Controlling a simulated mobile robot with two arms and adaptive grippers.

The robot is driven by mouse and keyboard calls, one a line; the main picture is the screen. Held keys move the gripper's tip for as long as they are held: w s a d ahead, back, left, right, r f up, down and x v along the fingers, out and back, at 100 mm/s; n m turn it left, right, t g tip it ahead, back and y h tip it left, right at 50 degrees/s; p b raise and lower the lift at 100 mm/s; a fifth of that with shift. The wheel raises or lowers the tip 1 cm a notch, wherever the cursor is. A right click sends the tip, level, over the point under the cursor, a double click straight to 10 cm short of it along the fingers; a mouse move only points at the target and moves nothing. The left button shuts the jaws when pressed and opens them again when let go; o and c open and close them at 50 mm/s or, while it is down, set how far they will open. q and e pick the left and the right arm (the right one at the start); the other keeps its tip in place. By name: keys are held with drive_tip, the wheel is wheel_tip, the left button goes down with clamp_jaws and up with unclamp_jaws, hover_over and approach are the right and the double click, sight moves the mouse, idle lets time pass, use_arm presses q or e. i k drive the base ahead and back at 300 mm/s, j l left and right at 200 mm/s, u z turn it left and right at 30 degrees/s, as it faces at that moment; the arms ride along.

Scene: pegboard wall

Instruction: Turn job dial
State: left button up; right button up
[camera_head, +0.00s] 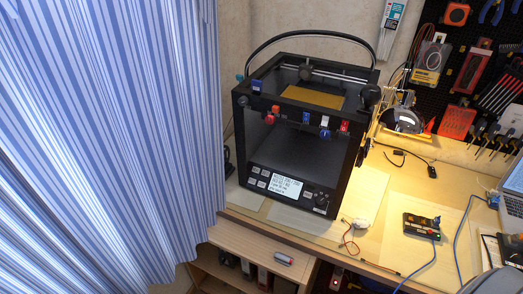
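A black box-shaped 3D printer (300,140) stands on the wooden workbench. Its lower front panel carries a small lit text screen (287,187), with buttons (259,178) to the left of it. A round black dial (321,199) sits to the right of the screen; it is small and dark, and its turn position cannot be read. Neither of my grippers shows in the head view, and nothing is seen touching the dial.
A striped blue curtain (110,120) fills the left side. The workbench (385,215) runs right, with a lit lamp (405,118), a small black device (421,226), cables and a laptop (512,190). Tools hang on the pegboard (460,60).

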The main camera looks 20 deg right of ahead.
sight(320, 200)
drive_tip(key=z, duration=1.25)
